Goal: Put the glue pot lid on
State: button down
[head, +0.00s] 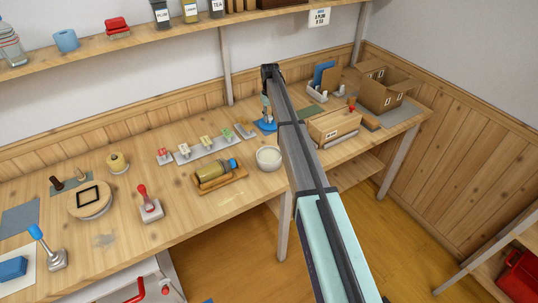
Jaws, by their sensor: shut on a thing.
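The open white pot with pale contents, seemingly the glue pot (268,163), stands near the bench's front edge, left of my arm. A blue round piece, seemingly its lid (264,126), is behind the pot, under my gripper (267,110). My gripper points down, small and partly hidden by my arm, and is shut on the blue piece's upright top part. I cannot tell whether the blue piece touches the bench. The pot's top shows uncovered.
A bottle in a wooden cradle (211,185) lies left of the pot. A grey rack of small stamps (207,152) is behind it. The bench's front edge is close to the pot.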

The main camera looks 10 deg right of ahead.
jog(key=shift+r+p, duration=1.3)
jog(key=shift+r, duration=2.15)
